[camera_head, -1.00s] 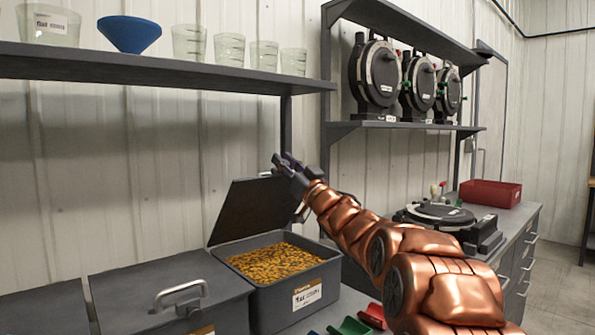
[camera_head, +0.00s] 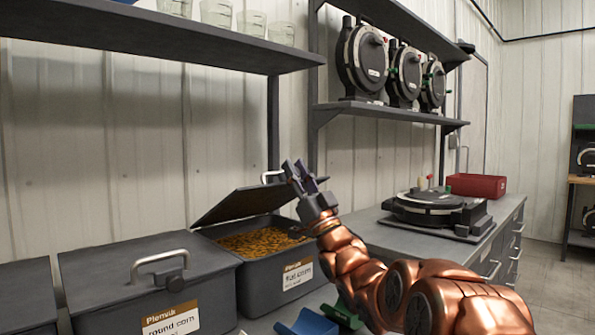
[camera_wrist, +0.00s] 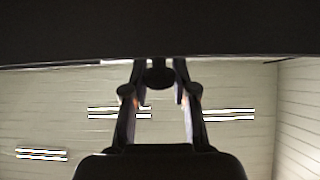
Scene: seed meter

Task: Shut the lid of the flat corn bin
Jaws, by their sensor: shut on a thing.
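The flat corn bin (camera_head: 252,284) is a dark grey box with an orange-and-white label, filled with yellow corn (camera_head: 262,243). Its dark lid (camera_head: 255,200) is tilted partly open, rising from the rear left towards the right. A pale metal handle (camera_head: 268,177) shows at the lid's raised edge. My gripper (camera_head: 299,172) is at that edge, shut on the handle, though the fingers partly hide the contact. In the wrist view the fingers (camera_wrist: 158,92) reach up to a broad dark surface across the top, which looks like the lid.
A closed round corn bin (camera_head: 150,275) stands to the left. Blue and green scoops (camera_head: 308,322) lie in front. A shelf (camera_head: 150,40) with beakers hangs above. A round machine (camera_head: 436,208) and red box (camera_head: 476,186) stand on the right counter.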

